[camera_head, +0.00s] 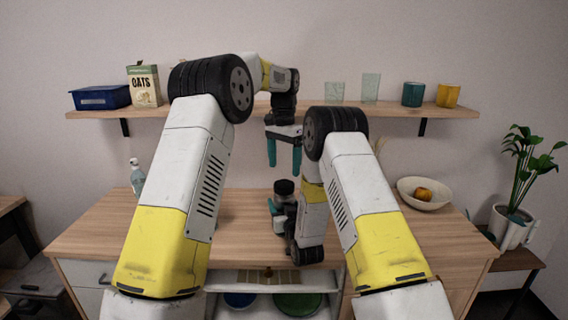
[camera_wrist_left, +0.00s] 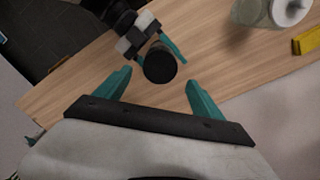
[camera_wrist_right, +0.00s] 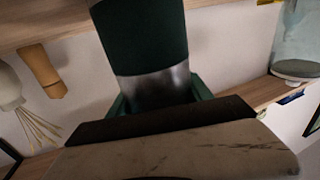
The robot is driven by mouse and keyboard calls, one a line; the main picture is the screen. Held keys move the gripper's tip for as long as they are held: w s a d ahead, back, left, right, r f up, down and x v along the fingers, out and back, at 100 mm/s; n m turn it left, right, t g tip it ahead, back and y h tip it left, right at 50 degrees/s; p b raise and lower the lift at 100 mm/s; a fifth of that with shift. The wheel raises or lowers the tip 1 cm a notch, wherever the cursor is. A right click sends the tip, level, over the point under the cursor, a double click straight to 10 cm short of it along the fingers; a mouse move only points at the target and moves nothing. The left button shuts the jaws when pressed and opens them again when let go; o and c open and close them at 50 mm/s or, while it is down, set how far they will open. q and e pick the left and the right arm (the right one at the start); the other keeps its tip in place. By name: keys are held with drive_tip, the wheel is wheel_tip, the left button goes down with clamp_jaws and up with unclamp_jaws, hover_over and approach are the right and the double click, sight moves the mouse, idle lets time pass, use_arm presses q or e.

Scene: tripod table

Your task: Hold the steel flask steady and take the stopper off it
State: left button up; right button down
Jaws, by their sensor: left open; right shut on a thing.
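The flask (camera_head: 284,188) stands at the middle of the table, its dark top showing in the head view. The right wrist view shows its dark green part (camera_wrist_right: 146,40) and a steel band (camera_wrist_right: 156,88). My right gripper (camera_wrist_right: 158,97) is shut on the flask around the steel band. The left wrist view shows the round black top (camera_wrist_left: 160,64) beside the right gripper's teal fingers. My left gripper (camera_head: 284,156) is open and empty above the flask, fingers pointing down. In the left wrist view, the left gripper (camera_wrist_left: 158,78) has its fingers spread on either side below the black top.
A shelf (camera_head: 215,109) behind carries a blue bin (camera_head: 101,97), an oats box (camera_head: 144,86) and several cups. A spray bottle (camera_head: 137,177) stands at the table's left. A bowl (camera_head: 425,197) stands on the right. A lidded jar (camera_wrist_left: 262,11) and yellow block (camera_wrist_left: 307,41) lie near the flask.

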sight(284, 183)
use_arm(q)
drive_tip(key=shift+f+m, duration=0.3)
wheel_tip(284, 183, down, 7)
drive_tip(key=shift+f, duration=0.15)
drive_tip(key=c, duration=1.5)
drive_tip(key=shift+o, duration=0.2)
drive_tip(key=shift+n, duration=1.4)
drive_tip(key=shift+r, duration=1.1)
